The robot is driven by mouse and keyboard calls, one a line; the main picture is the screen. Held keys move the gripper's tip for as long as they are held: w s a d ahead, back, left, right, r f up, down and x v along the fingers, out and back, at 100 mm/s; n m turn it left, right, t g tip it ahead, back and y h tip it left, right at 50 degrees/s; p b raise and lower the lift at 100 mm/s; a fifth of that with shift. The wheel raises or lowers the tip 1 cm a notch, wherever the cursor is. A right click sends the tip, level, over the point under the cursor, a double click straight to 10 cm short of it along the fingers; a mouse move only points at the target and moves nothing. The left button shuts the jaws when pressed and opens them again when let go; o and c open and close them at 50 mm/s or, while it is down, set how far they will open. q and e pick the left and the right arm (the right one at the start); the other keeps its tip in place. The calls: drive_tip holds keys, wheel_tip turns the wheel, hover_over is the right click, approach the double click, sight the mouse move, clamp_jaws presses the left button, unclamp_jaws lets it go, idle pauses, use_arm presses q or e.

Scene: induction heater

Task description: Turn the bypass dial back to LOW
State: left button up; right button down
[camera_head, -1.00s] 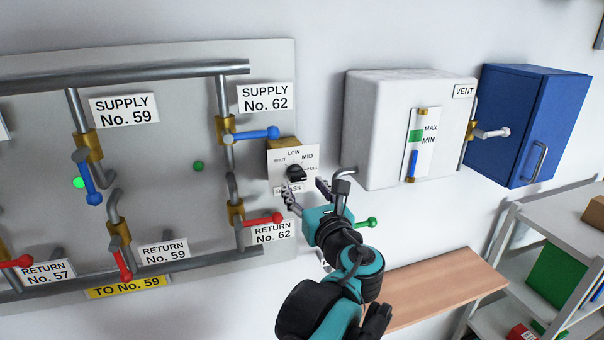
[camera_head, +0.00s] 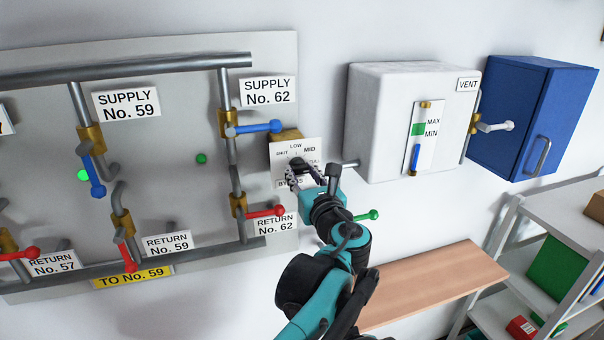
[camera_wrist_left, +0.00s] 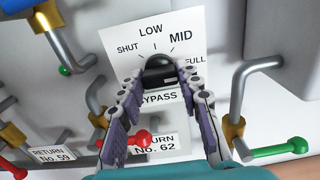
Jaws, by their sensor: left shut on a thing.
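The bypass dial is a dark knob (camera_wrist_left: 160,70) on a white plate (camera_wrist_left: 118,40) marked SHUT, LOW, MID and FULL, with BYPASS below. In the wrist view, my left gripper (camera_wrist_left: 163,84) has one finger on each side of the knob and is shut on it. The knob's pointer direction is hard to make out. In the head view, my left gripper (camera_head: 302,173) is at the dial plate (camera_head: 309,149) and largely covers the knob. My right gripper is not in view.
A blue-handled supply valve (camera_head: 258,128) is up left of the dial, a red-handled return valve (camera_head: 265,212) below left. A green handle (camera_head: 368,215) is below right. A white tank (camera_head: 385,110) and a wooden shelf (camera_head: 435,280) are to the right.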

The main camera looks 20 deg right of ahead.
use_arm(q)
drive_tip(key=n+b, duration=0.1)
drive_tip(key=n, duration=0.3)
drive_tip(key=n+b, duration=0.1)
drive_tip(key=n, duration=0.3)
drive_tip(key=shift+n, duration=0.3)
drive_tip(key=n+b, duration=0.1)
drive_tip(key=n, duration=0.8)
drive_tip(key=shift+b, duration=0.35)
idle(0.3)
drive_tip(key=o, duration=1.2)
drive_tip(key=shift+c, duration=0.2)
drive_tip(key=shift+s, duration=0.1)
